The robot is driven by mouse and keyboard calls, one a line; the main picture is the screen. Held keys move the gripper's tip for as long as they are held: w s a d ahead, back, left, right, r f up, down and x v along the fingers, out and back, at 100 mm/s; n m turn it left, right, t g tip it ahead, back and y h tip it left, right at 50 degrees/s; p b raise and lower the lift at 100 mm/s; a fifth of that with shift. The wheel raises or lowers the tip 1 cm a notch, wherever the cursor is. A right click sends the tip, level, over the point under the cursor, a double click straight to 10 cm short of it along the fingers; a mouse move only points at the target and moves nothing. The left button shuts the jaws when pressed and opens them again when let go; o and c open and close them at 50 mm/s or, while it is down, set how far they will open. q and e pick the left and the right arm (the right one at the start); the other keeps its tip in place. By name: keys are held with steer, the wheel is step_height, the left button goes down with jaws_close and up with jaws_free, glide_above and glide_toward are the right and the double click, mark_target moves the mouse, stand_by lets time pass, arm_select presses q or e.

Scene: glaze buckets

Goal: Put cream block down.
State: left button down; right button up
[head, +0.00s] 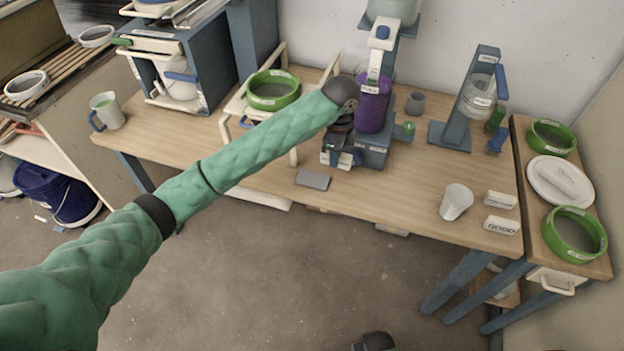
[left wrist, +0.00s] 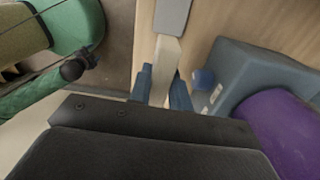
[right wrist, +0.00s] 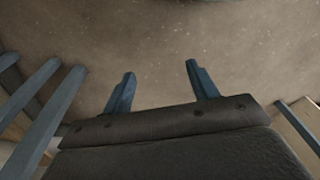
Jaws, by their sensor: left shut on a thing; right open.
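My left gripper (head: 345,158) is shut on the cream block (left wrist: 166,62), low over the wooden table (head: 420,190), in front of the purple container's blue stand. In the left wrist view the block sits between the blue fingers (left wrist: 162,86), its far end near a flat grey plate (left wrist: 173,14). In the head view the block is a small pale patch, mostly hidden by the gripper. I cannot tell whether it touches the table. My right gripper (right wrist: 160,72) is open and empty, over bare floor; only its dark body shows at the bottom of the head view.
The purple container (head: 372,104) stands just right of my left gripper. The grey plate (head: 313,180) lies near the table's front edge. A pale cup (head: 456,202) and white labelled blocks (head: 501,225) are at the right. A green ring (head: 272,90) is behind my left arm.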

arm_select(q)
steer(key=d+m, duration=0.4)
steer(key=d, duration=0.1)
steer(key=p, duration=0.5)
glide_above(312, 179)
step_height(312, 179, down, 6)
steer(key=shift+d+r, duration=0.1)
steer(key=shift+f, duration=0.7)
steer(key=shift+f+p, duration=0.75)
steer(key=shift+f, duration=0.75)
arm_select(e)
steer(key=s+d+f, duration=0.2)
steer(key=f, duration=0.4)
steer(key=s+d+f+t, duration=0.1)
steer(key=s+d+f, duration=0.2)
steer(key=f, duration=0.3)
steer(key=shift+s+d+f, duration=0.15)
steer(key=shift+s+f, duration=0.2)
arm_select(q)
steer(key=c, duration=1.3)
jaws_free()
steer(key=shift+f, duration=0.1)
arm_select(e)
steer(key=shift+d, duration=0.1)
steer(key=shift+w, duration=0.1)
